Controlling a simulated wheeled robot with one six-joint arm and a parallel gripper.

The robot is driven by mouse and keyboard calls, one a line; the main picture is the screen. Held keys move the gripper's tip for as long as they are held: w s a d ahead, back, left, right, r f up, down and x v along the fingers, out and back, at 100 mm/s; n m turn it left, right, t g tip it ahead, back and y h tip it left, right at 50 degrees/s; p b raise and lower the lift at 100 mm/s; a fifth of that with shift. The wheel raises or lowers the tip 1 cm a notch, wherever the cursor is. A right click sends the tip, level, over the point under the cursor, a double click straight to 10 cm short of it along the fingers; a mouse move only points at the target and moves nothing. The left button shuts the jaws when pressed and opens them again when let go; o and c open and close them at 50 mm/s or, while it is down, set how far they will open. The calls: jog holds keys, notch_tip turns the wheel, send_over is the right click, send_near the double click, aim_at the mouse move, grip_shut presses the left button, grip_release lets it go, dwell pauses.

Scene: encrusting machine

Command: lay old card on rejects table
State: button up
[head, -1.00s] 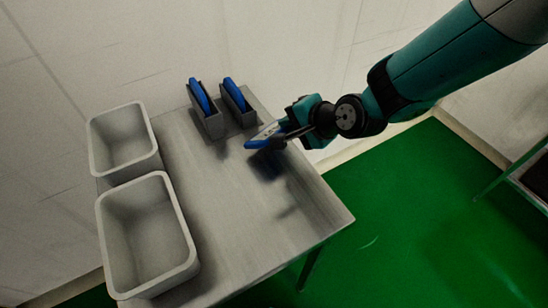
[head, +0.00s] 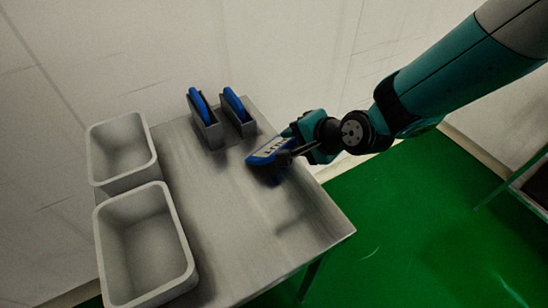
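My gripper (head: 286,155) is above the back right part of the grey table (head: 240,225). It is shut on a blue-edged card (head: 266,151) with a pale face and dark markings. The card is tilted and held low, with a dark shadow under it. I cannot tell whether its lower edge touches the table top. My gripper partly hides the card's right end.
Two grey holders, left (head: 208,134) and right (head: 243,125), stand at the table's back, each with a blue-edged piece upright in it. Two empty grey bins, back (head: 124,181) and front (head: 188,255), stand along the left side. The table's middle and front right are clear.

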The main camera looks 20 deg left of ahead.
jog(key=p+v, duration=0.2)
jog(key=v, duration=0.4)
jog(key=shift+r, duration=0.2)
jog(key=shift+d, duration=0.1)
notch_tip(320, 180, up, 8)
jog(key=d+p, duration=0.2)
jog(key=p, duration=0.4)
jog(key=shift+s, duration=0.5)
jog(key=s+d+r+n+g+h, duration=0.2)
jog(key=s+d+r+n, duration=0.4)
jog(key=s+d+r, duration=0.1)
jog(key=s+d+r+n+g+h, duration=0.2)
jog(key=s+d+r+n, duration=0.4)
jog(key=d, duration=0.6)
jog(key=s+r+h, duration=0.1)
jog(key=s+r, duration=0.1)
jog(key=shift+s, duration=0.4)
